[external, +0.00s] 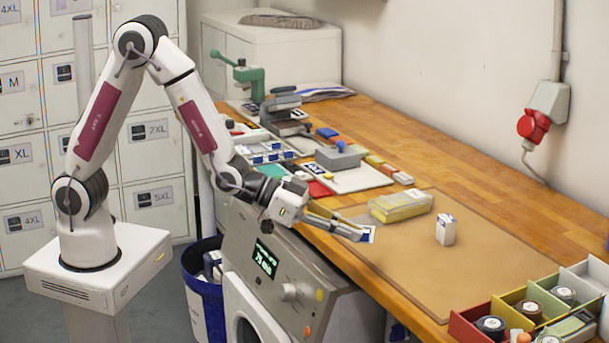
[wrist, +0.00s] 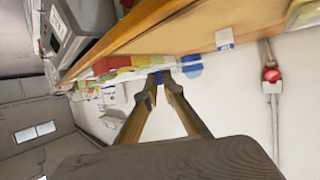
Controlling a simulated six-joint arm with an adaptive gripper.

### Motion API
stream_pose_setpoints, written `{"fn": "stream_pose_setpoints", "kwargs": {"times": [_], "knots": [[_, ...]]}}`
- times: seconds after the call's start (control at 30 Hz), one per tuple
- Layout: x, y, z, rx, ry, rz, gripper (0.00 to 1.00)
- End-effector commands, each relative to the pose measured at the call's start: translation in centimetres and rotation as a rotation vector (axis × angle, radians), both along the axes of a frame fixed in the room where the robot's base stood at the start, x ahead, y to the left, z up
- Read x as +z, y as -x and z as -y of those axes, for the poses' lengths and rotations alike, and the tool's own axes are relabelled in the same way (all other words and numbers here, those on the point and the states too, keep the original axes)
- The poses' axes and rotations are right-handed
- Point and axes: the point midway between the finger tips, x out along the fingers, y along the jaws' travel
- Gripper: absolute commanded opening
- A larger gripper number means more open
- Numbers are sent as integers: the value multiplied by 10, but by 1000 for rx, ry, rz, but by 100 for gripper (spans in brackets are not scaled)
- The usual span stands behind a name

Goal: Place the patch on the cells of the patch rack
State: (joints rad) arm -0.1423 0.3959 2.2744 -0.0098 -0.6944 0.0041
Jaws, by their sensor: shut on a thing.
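My gripper (external: 348,228) is shut on a small white patch with blue markings (external: 368,235). It holds the patch above the left edge of the brown mat on the bench. In the wrist view the fingertips (wrist: 160,80) close around a small blue piece of it, and the rest of the patch is hard to make out. What looks like the patch rack (external: 268,155), a pale frame with blue-and-white pieces in it, lies farther back on the bench, left of the grey block. Its cells are too small to tell which are free.
A yellow pack (external: 400,206) and a small white box (external: 446,229) stand on the brown mat (external: 410,262). Coloured bins (external: 470,326) with rolls are at the front right. A green press (external: 247,78) stands at the back. The bench's right rear is clear.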

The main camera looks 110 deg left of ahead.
Motion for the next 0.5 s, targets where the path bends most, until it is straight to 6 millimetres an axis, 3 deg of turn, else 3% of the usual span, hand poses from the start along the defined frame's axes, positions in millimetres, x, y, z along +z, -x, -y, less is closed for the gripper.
{"fn": "stream_pose_setpoints", "kwargs": {"times": [0.03, 0.3, 0.5], "knots": [[-2, -6, -19, 30, 0, 1, 0], [-2, -34, -108, 163, 0, 11, 0], [3, -51, -158, 230, -1, 18, 0]]}}
